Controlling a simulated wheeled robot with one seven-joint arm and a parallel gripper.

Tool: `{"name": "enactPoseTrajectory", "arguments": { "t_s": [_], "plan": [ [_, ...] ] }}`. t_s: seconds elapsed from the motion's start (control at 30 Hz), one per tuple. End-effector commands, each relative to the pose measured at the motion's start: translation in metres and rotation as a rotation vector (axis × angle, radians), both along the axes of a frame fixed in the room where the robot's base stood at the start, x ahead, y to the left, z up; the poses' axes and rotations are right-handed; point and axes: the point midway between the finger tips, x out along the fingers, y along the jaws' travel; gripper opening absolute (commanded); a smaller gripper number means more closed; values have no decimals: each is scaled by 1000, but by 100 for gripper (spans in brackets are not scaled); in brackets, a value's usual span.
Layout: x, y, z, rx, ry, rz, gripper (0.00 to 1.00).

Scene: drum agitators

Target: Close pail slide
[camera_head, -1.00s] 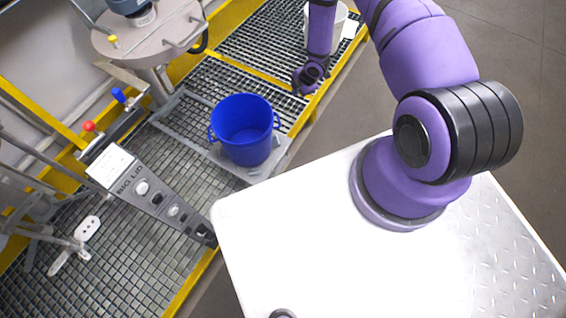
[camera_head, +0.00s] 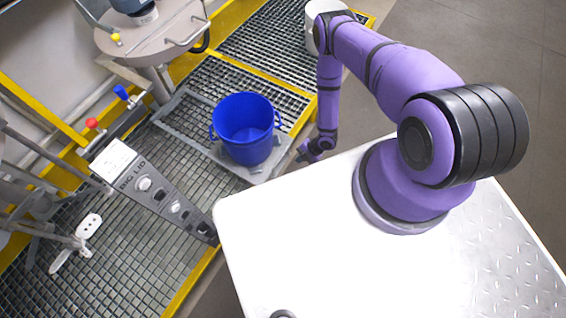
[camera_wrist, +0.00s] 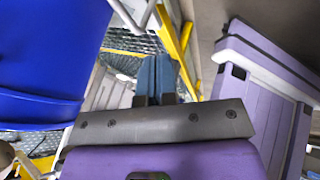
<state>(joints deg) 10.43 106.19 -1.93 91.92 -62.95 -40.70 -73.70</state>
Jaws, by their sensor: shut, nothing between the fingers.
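The blue pail (camera_head: 245,130) stands upright on the grey slide plate (camera_head: 282,152) at the grating's front edge in the head view. The plate lies at the front end of a grey frame set in the grating. My gripper (camera_head: 304,153) is low, just right of the pail and near the plate's right edge; I cannot tell whether it touches the plate. In the wrist view, the fingers of my gripper (camera_wrist: 156,76) are shut together and empty, and the blue pail (camera_wrist: 50,55) fills the upper left. The plate's far side is hidden by the pail.
A grey control post (camera_head: 160,195) marked BIG LID, with a red and a blue lever, stands left of the pail. A round metal lid (camera_head: 150,35) is at the back left. A white bucket (camera_head: 325,25) stands behind my arm. Open floor lies at the right.

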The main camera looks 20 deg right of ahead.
Motion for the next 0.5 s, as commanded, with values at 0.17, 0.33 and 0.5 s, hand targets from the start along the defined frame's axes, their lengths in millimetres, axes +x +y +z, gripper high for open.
{"name": "enactPoseTrajectory", "arguments": {
  "t_s": [0.17,0.33,0.5],
  "plan": [
    [4,19,-29,1,0,1,0],
    [8,35,-55,0,0,0,0],
    [25,50,-66,-1,-3,-1,0]
  ]
}}
